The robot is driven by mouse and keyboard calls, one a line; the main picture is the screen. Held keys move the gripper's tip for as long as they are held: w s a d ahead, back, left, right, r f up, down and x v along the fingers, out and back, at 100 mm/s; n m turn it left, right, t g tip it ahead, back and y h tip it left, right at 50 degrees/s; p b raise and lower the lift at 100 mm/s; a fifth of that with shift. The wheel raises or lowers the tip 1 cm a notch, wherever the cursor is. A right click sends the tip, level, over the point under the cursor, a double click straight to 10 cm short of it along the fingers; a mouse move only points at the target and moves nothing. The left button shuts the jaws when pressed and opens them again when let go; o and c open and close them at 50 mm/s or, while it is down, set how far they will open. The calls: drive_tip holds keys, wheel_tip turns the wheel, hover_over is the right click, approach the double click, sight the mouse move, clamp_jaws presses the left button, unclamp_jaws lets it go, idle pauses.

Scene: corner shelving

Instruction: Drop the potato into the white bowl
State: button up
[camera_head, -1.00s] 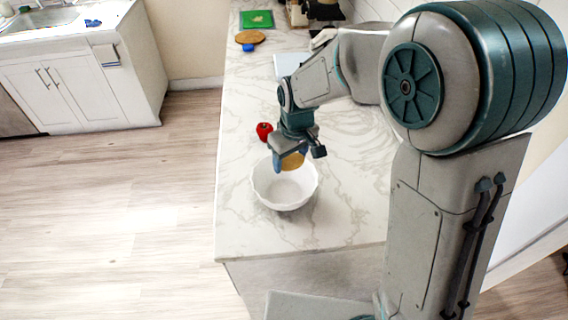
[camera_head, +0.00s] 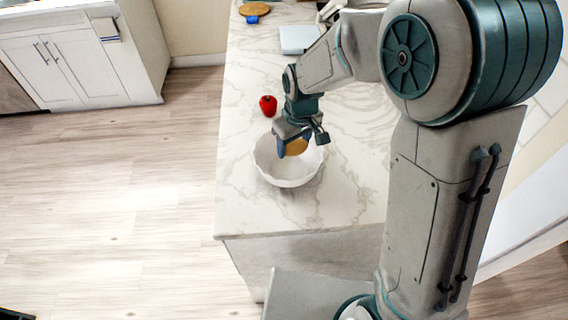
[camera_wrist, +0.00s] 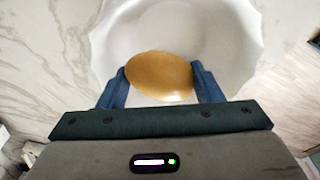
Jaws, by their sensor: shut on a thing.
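The potato (camera_head: 296,147) is a smooth tan oval. My gripper (camera_head: 291,149) is shut on it, with one blue finger on each side, as the wrist view shows; there the potato (camera_wrist: 160,76) lies between the fingertips. The white bowl (camera_head: 289,175) has a wavy rim and stands on the marble counter. In the head view my gripper and the potato overlap the far part of the bowl. In the wrist view the bowl (camera_wrist: 215,25) lies behind the potato and spreads around it. The exact height of the potato over the bowl is hard to tell.
A red apple-like item (camera_head: 268,105) stands on the counter (camera_head: 245,205) just beyond the bowl. A pale flat box (camera_head: 299,39) and a round wooden board (camera_head: 255,10) lie farther back. The counter's left edge is close to the bowl.

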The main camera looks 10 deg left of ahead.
drive_tip(key=o, duration=1.1)
drive_tip(key=shift+o, duration=0.2)
drive_tip(key=shift+r, duration=0.1)
wheel_tip(320, 180, up, 14)
drive_tip(key=s+d+b, duration=0.1)
drive_tip(key=shift+f+b, duration=0.2)
drive_tip(key=shift+b, duration=0.1)
drive_tip(key=shift+s+d, duration=0.1)
